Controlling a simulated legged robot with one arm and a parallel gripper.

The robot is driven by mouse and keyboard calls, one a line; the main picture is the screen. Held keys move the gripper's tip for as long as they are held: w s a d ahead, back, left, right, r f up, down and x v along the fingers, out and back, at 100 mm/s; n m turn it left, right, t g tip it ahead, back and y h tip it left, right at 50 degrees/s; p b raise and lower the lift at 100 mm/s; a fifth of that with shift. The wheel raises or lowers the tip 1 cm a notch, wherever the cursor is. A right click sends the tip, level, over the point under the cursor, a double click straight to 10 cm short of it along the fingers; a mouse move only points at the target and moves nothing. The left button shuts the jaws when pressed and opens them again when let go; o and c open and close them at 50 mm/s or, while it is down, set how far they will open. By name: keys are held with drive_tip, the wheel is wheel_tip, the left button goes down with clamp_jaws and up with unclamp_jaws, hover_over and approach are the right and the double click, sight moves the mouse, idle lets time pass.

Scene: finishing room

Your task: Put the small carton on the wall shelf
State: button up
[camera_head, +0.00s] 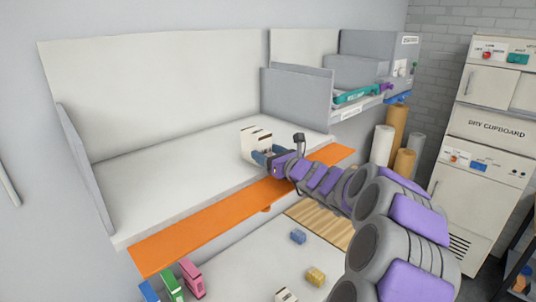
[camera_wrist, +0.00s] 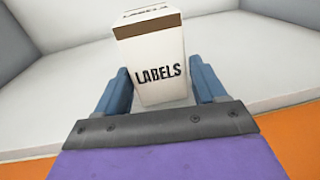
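The small carton (camera_head: 256,140) is white with a brown top band and carries the word LABELS; it also shows in the wrist view (camera_wrist: 155,68). My gripper (camera_head: 266,158) has a blue finger along each side of the carton and appears shut on it; the fingers also show in the wrist view (camera_wrist: 162,88). The carton is upright, leaning slightly in the wrist view. The wall shelf (camera_head: 165,180) is a wide pale board with a back panel and side walls. The carton is over its front right part; I cannot tell whether its base touches the board.
An orange strip (camera_head: 190,235) runs along the shelf's front. A grey divider (camera_head: 296,95) stands at its right end, beside a bay with a teal item (camera_head: 357,95). Below are small coloured boxes (camera_head: 190,277) and a slatted mat (camera_head: 320,222). The shelf's left part is empty.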

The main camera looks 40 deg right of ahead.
drive_tip(key=shift+o, duration=0.7)
drive_tip(key=shift+d, duration=0.1)
drive_tip(key=shift+o, duration=1)
drive_tip(key=shift+a, duration=0.7)
drive_tip(key=shift+s+a+r, duration=0.1)
drive_tip(key=shift+s, duration=0.05)
drive_tip(key=s, duration=0.3)
drive_tip(key=s+b, duration=0.1)
drive_tip(key=s, duration=0.3)
drive_tip(key=s+b, duration=0.1)
drive_tip(key=s, duration=0.3)
drive_tip(key=shift+d, duration=0.35)
drive_tip(key=shift+s+a, duration=0.4)
drive_tip(key=shift+w+d, duration=0.1)
drive_tip(key=shift+d, duration=0.1)
